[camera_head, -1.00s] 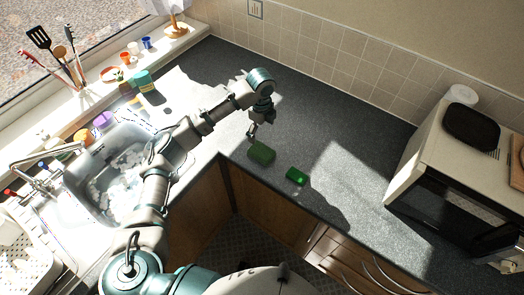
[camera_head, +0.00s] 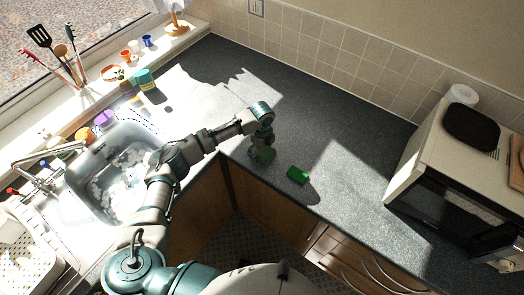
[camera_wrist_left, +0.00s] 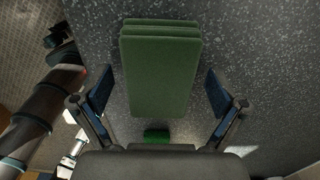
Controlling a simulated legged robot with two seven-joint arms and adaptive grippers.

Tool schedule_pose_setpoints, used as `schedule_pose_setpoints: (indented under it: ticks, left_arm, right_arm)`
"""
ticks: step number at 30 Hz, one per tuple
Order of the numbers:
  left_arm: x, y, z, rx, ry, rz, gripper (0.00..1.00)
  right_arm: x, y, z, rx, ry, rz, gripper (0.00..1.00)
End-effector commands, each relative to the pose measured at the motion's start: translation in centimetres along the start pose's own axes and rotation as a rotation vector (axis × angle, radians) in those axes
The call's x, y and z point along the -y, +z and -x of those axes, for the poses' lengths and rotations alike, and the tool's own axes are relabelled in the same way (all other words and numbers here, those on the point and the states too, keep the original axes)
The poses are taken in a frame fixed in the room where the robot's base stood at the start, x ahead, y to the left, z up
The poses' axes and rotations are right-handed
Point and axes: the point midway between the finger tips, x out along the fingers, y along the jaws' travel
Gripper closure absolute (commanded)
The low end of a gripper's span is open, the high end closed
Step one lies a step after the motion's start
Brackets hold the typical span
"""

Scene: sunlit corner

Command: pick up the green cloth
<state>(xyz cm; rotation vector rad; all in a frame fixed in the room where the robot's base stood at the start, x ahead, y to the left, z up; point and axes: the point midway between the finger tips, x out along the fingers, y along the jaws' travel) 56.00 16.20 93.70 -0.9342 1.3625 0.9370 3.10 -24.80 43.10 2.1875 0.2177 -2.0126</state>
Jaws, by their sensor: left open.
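The green cloth (camera_head: 264,155) is folded into a thick pad and lies on the dark grey counter near its front edge. In the left wrist view the cloth (camera_wrist_left: 160,72) fills the centre, its layers showing at the far end. My left gripper (camera_head: 257,149) is over the cloth and partly hides it in the head view. In the left wrist view my left gripper (camera_wrist_left: 160,90) is open, with one finger on each side of the cloth and a gap on both sides.
A smaller bright green block (camera_head: 298,174) lies just right of the cloth. The sink (camera_head: 115,170) is at left. A microwave (camera_head: 455,165) stands at right. The counter behind the cloth is clear.

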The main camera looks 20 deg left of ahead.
Motion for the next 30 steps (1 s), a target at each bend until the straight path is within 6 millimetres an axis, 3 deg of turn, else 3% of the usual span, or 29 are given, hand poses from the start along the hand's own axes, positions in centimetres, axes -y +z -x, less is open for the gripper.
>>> schedule_pose_setpoints:
  ticks: [3, 11, 23, 30]
  left_arm:
    - [0.0, 0.0, 0.1, 0.000, -0.001, 0.000, 0.03]
    - [0.0, 0.0, 0.1, 0.000, 0.000, 0.000, 0.67]
    - [0.1, 0.0, 0.5, -0.001, -0.002, 0.000, 0.68]
    - [0.1, 0.0, 3.3, 0.000, -0.004, 0.001, 0.68]
  right_arm:
    - [0.1, 0.0, 0.0, 0.000, -0.001, 0.000, 0.60]
    - [0.8, -0.1, 0.0, -0.001, -0.009, -0.004, 0.60]
    - [0.8, -0.1, -0.1, 0.000, -0.009, -0.004, 0.60]
    - [0.4, 0.1, -0.4, 0.002, -0.005, -0.002, 0.60]
